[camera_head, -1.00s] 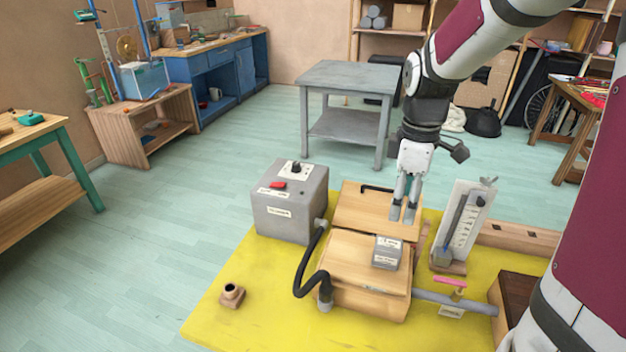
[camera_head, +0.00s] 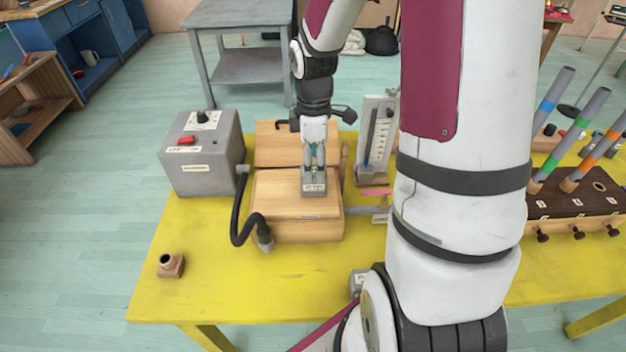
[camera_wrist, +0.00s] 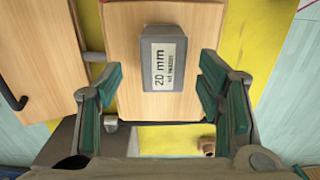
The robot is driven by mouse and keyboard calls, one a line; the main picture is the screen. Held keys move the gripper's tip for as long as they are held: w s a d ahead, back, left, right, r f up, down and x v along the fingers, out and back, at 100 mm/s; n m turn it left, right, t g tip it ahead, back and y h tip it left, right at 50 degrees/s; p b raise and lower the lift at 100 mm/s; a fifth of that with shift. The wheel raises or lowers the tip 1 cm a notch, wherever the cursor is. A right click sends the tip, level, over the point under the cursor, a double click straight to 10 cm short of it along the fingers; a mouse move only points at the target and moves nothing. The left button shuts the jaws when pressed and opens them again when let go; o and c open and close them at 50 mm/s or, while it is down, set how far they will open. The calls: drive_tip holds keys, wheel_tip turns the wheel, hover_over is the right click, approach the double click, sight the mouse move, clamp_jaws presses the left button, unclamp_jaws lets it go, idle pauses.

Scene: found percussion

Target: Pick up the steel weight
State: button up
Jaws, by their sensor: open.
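The steel weight (camera_head: 313,188) is a small grey block with a pale label, lying on the front wooden board of a box. In the wrist view the weight (camera_wrist: 163,62) shows its label reading "20 mm". My gripper (camera_head: 313,164) is open and empty, pointing down right by the weight in the head view. In the wrist view the open fingers (camera_wrist: 160,88) stand left and right of the weight's width, and the weight lies a little further up the picture. No contact with it can be seen.
The wooden box (camera_head: 270,205) stands on a yellow table (camera_head: 220,290). A grey control box (camera_head: 200,155) with a black hose (camera_head: 238,215) is at its left. An upright gauge (camera_head: 378,140) stands close at the right. A small brown fitting (camera_head: 171,265) sits front left.

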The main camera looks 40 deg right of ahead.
sight(314, 171)
drive_tip(key=shift+s+a+f, duration=0.1)
drive_tip(key=shift+f, duration=1.7)
clamp_jaws()
drive_tip(key=shift+r, duration=0.15)
